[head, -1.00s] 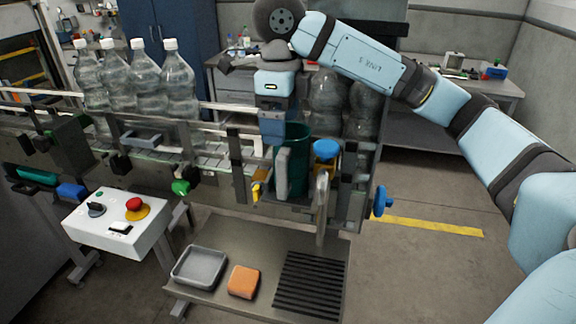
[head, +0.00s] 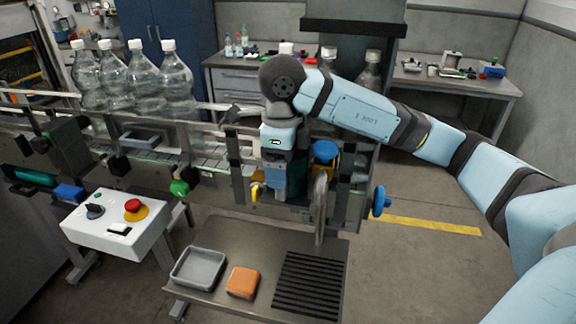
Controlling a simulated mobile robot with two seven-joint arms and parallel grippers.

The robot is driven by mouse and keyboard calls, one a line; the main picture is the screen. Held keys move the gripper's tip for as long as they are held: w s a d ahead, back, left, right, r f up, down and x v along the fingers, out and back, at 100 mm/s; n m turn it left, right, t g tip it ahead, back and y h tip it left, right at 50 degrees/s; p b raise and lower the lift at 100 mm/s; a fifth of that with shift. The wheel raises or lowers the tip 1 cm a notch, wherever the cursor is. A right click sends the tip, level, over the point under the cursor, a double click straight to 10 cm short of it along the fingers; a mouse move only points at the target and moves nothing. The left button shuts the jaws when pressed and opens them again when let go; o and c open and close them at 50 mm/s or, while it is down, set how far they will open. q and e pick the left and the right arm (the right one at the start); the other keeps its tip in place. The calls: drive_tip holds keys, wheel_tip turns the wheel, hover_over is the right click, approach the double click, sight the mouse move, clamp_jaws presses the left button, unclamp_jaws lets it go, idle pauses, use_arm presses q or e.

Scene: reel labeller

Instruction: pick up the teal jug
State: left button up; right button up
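The teal jug (head: 297,187) stands at the front of the labelling machine, just left of the curved metal spout. It is mostly hidden behind my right gripper (head: 275,192), and only a dark strip of its side shows. My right arm comes in from the right, with the gripper pointing down in front of the jug at its handle side. The fingertips are hard to make out, so I cannot tell whether they are open or closed on the handle. My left gripper is not in view.
A blue-capped container (head: 325,152), the metal spout (head: 320,205) and a blue knob (head: 381,201) crowd the right side. Below are a grey tray (head: 199,268), an orange sponge (head: 242,282) and a black drain grille (head: 309,284). Clear bottles (head: 145,80) line the conveyor.

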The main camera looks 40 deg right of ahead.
drive_tip(key=c, duration=1.1)
drive_tip(key=shift+r, duration=0.1)
